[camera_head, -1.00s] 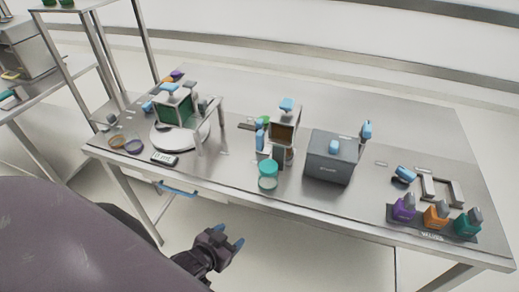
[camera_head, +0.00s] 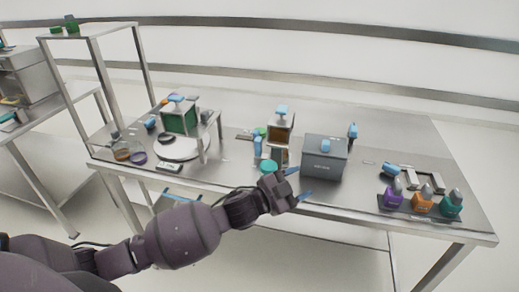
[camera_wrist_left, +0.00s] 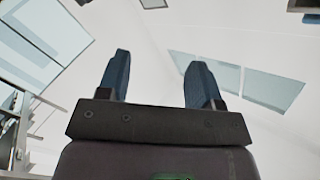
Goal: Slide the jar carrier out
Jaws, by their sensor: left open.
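I cannot tell for certain which thing is the jar carrier. A steel unit with an amber window and a blue top handle (camera_head: 281,130) stands mid-table. A teal round lid or jar (camera_head: 268,166) is in front of it, partly hidden by my left gripper. My left gripper (camera_head: 300,184) is open and empty at the table's front edge, in front of the grey box (camera_head: 325,160). In the left wrist view its two blue fingers (camera_wrist_left: 157,75) stand apart with nothing between them. My right gripper is not in view.
A stand with a green-panelled box (camera_head: 180,120) is over a white round plate (camera_head: 178,147) on the left. Purple, orange and teal bottles (camera_head: 422,199) stand on a dark tray at right. A steel shelf frame (camera_head: 98,50) rises at the left. The back of the table is mostly clear.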

